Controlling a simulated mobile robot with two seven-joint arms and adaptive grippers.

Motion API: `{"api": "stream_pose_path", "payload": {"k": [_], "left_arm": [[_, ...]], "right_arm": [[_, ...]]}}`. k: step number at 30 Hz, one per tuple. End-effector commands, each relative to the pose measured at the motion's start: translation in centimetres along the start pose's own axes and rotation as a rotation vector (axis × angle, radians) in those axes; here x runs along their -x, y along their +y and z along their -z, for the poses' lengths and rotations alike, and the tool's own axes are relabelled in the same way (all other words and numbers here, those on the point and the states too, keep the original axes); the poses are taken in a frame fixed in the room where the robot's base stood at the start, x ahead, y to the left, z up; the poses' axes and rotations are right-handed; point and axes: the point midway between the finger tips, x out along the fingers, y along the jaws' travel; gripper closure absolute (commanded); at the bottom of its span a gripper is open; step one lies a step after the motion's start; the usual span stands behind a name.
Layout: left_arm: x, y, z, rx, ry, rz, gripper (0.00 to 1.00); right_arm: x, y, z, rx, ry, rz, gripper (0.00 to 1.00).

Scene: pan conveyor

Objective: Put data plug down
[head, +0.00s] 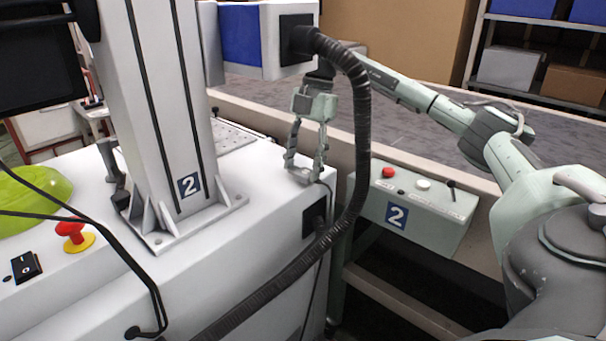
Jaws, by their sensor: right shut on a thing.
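My right gripper (304,171) points down over the right end of the white machine housing, its arm coming in from the right. Its fingers are shut on a small grey data plug (302,174), which is partly hidden by the fingertips. A thin dark cable runs from near the plug down the housing's right side. The plug is at or just above the housing's top edge; I cannot tell if it touches. My left gripper is out of view.
The white housing (225,255) carries a column marked 2 (160,110), a red emergency button (72,232) and a black switch (25,266). A thick black hose (361,130) hangs close to my right gripper. A control box (425,210) and conveyor (410,130) lie to the right.

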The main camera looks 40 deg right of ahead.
Motion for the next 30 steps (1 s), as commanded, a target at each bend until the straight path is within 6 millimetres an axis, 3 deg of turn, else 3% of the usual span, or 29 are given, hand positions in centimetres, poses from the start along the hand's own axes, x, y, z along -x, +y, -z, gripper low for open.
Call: {"api": "stream_pose_path", "payload": {"k": [4, 10, 22, 23, 27, 30], "left_arm": [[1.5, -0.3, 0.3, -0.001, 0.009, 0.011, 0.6], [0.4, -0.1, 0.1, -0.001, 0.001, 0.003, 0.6], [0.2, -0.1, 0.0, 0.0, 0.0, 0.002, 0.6], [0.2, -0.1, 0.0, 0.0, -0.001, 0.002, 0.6], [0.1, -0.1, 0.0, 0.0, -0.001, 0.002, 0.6], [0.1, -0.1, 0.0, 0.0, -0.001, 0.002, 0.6]], "right_arm": [[-0.8, 0.0, -0.2, 0.0, 0.0, -0.001, 0.75], [-0.7, 0.0, -0.2, 0.0, 0.0, -0.001, 0.75], [-1.1, 0.0, -0.3, 0.0, 0.0, 0.0, 0.75], [-1.1, 0.0, -0.3, 0.0, 0.0, 0.0, 0.43], [-1.1, 0.0, -0.3, 0.0, 0.0, 0.0, 0.26], [-1.1, 0.0, -0.3, 0.0, 0.0, 0.0, 0.26]]}}
